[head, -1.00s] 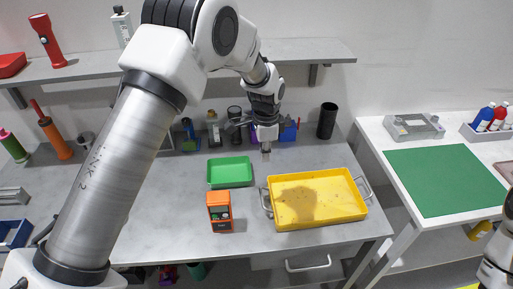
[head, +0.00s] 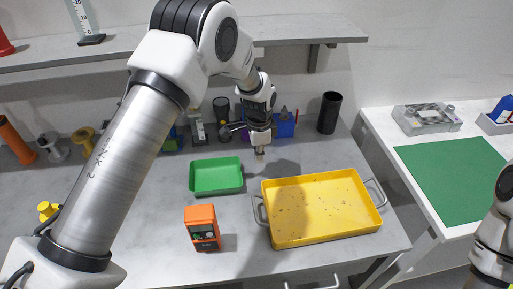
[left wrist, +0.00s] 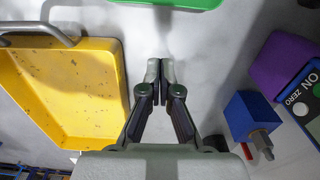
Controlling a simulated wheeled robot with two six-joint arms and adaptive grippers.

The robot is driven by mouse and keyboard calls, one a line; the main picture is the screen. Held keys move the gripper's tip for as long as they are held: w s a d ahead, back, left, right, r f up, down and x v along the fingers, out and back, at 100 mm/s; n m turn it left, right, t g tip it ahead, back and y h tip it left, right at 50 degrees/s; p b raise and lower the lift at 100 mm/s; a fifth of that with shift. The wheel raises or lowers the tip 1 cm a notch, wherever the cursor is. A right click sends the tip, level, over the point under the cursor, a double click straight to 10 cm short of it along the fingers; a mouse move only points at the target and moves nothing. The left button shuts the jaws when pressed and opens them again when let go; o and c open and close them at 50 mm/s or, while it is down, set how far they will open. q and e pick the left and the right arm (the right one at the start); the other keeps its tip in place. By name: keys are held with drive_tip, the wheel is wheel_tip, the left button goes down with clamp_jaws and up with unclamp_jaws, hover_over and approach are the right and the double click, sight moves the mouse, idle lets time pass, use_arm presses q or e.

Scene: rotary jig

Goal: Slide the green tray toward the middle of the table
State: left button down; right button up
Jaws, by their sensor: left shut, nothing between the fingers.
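The green tray (head: 217,190) lies flat and empty on the grey table, left of the yellow tray. Its edge also shows at the top of the left wrist view (left wrist: 180,3). My left gripper (head: 260,154) points down just right of the green tray's back right corner, with a visible gap between them. In the left wrist view its fingers (left wrist: 160,70) are closed together with nothing between them. I cannot tell exactly how high the fingertips are above the table. My right gripper is not in view; only part of that arm shows at the right edge.
A yellow tray (head: 320,207) with metal handles stands right of the green tray. An orange meter (head: 202,228) stands in front of it. Bare table lies between the trays and the orange meter.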

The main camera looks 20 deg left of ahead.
use_arm(q)
wheel_tip(320, 180, down, 5)
drive_tip(key=shift+s+a+f+p, duration=0.1)
drive_tip(key=shift+s+a+p, duration=0.05)
drive_tip(key=shift+p, duration=0.65)
drive_tip(key=s+a, duration=0.1)
drive_tip(key=s+a+p, duration=0.1)
drive_tip(key=a, duration=0.1)
drive_tip(key=shift+s, duration=0.1)
drive_tip(key=shift+f, duration=0.1)
drive_tip(key=shift+a, duration=0.1)
